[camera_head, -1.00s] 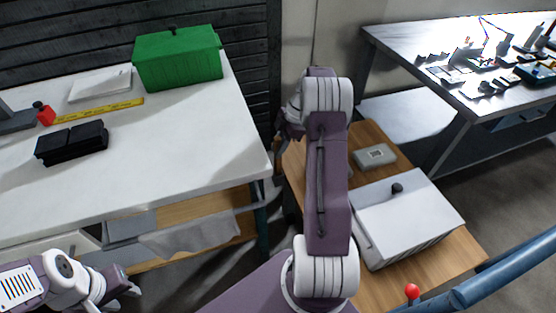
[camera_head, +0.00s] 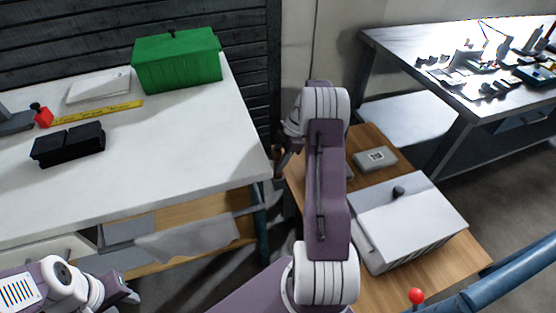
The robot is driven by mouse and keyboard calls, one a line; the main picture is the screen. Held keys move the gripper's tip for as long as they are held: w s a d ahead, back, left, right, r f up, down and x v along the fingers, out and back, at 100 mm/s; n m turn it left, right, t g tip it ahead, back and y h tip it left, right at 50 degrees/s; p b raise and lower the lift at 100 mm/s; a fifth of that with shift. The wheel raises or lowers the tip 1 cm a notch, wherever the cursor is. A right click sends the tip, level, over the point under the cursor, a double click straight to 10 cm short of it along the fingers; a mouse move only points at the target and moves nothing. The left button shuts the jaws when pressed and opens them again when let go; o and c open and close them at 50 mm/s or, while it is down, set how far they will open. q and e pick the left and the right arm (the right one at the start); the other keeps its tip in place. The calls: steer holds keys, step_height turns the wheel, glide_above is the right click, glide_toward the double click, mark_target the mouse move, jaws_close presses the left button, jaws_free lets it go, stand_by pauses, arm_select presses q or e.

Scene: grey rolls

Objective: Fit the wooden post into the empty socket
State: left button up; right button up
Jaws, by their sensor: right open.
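I cannot make out a wooden post or an empty socket in the head view. My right arm rises through the middle of the picture and bends away at its top. My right gripper (camera_head: 281,170) is partly hidden behind that arm, beside the right edge of the white table; it is open, and I see nothing held in it. My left gripper (camera_head: 126,294) is low at the left, below the front of the white table. Its fingers are too small to read.
The white table (camera_head: 190,140) bears a green box (camera_head: 178,62), a black case (camera_head: 68,145), a yellow ruler (camera_head: 98,113) and a red item (camera_head: 42,116). A wooden surface (camera_head: 440,270) at right holds a white box (camera_head: 412,220) and a grey box (camera_head: 376,158). A cluttered workbench (camera_head: 420,75) stands behind.

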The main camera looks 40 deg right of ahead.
steer(key=p+v, duration=0.4)
steer(key=v, duration=0.8)
steer(key=shift+r, duration=0.2)
